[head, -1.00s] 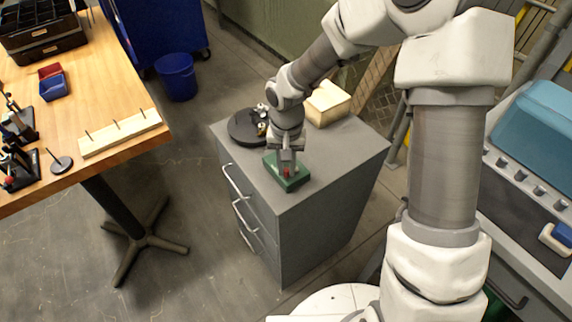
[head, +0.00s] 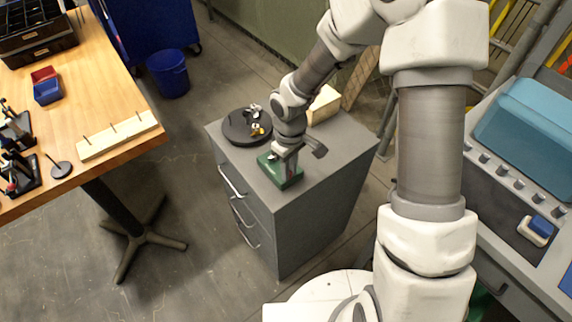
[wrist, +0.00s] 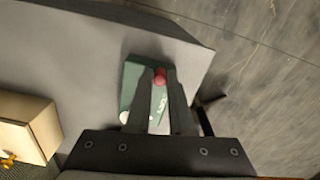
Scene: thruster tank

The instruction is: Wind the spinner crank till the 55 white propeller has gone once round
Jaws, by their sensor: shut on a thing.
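The green spinner box (head: 276,170) sits on top of the grey drawer cabinet; it also shows in the wrist view (wrist: 134,88), with faint lettering on it. My gripper (wrist: 158,80) is shut on the red crank knob (wrist: 160,76) at the edge of the box. In the head view my gripper (head: 290,180) hides most of the crank. A black round disc (head: 235,130) lies behind the box, with small white (head: 254,109) and yellow (head: 257,129) parts on it. I cannot read a number or pick out the 55 white propeller.
The grey cabinet (head: 330,190) has a pale wooden block (head: 324,104) at its back, near my arm. A wooden workbench (head: 100,75) with stands and trays is at left. A blue bin (head: 168,73) stands on the floor. A grey bench with a teal case (head: 530,125) is at right.

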